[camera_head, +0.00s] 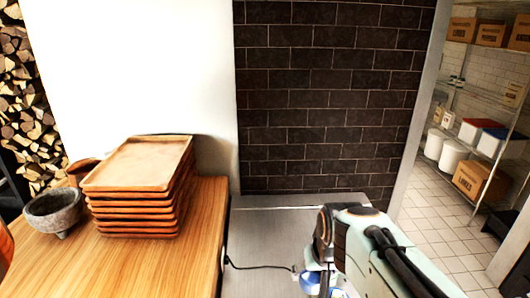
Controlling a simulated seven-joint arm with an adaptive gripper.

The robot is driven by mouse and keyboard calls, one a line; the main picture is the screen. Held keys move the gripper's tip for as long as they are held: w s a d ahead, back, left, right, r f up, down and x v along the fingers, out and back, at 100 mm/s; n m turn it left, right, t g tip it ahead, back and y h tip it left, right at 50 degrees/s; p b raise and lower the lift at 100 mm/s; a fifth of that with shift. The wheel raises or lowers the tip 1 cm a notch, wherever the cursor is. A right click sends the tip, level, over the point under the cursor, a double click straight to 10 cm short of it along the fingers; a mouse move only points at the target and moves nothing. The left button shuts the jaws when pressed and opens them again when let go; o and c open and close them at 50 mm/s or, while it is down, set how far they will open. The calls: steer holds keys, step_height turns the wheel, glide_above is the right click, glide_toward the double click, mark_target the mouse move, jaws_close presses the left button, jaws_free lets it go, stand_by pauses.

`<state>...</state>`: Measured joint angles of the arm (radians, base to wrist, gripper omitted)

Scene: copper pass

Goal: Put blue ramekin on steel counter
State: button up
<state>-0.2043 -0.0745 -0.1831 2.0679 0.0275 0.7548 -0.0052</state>
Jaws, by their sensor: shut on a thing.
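The blue ramekin (336,293) shows only in part at the bottom edge of the head view, beneath my arm. My gripper (313,283) is shut on it; the arm and the picture edge hide most of the grip. The steel counter (265,235) is the grey surface right of the wooden worktop, in front of the dark tiled wall. The ramekin and gripper appear over this counter. I cannot tell whether the ramekin touches it.
A wooden worktop (208,225) at left bears a stack of brown trays (140,180) and a grey stone bowl (55,208). A black cable (255,268) crosses the steel counter. The counter's back left part is clear. Storage shelves (485,130) stand far right.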

steer(key=w+r+m+h, duration=0.1)
steer(key=w+r+m, duration=0.25)
steer(key=r, duration=0.75)
steer(key=s+d+f+n+y, duration=0.1)
steer(key=s+d+f+n, duration=0.25)
steer(key=d+f, duration=0.35)
steer(key=s+d+f+n+g+y, duration=0.1)
steer(key=s+d+f+n+y, duration=0.1)
steer(key=d+f+n, duration=0.35)
steer(key=s+d+f+n+y, duration=0.1)
steer(key=s+d+f+n, duration=0.2)
steer(key=d+f, duration=0.55)
steer(key=s+d+f+n+g+y, duration=0.1)
steer(key=s+d+f+n+g, duration=0.1)
steer(key=s+f+n, duration=0.7)
steer(key=shift+s+a+f+m, duration=0.65)
steer(key=shift+s+a+f, duration=0.2)
steer(key=shift+f, duration=0.55)
steer(key=shift+s+a+f+m, duration=0.65)
steer(key=shift+s+a+f, duration=0.15)
steer(key=shift+f, duration=0.55)
steer(key=shift+s+a+f+m, duration=0.7)
steer(key=shift+a+f, duration=0.2)
steer(key=shift+f, duration=0.5)
steer(key=shift+f, duration=0.25)
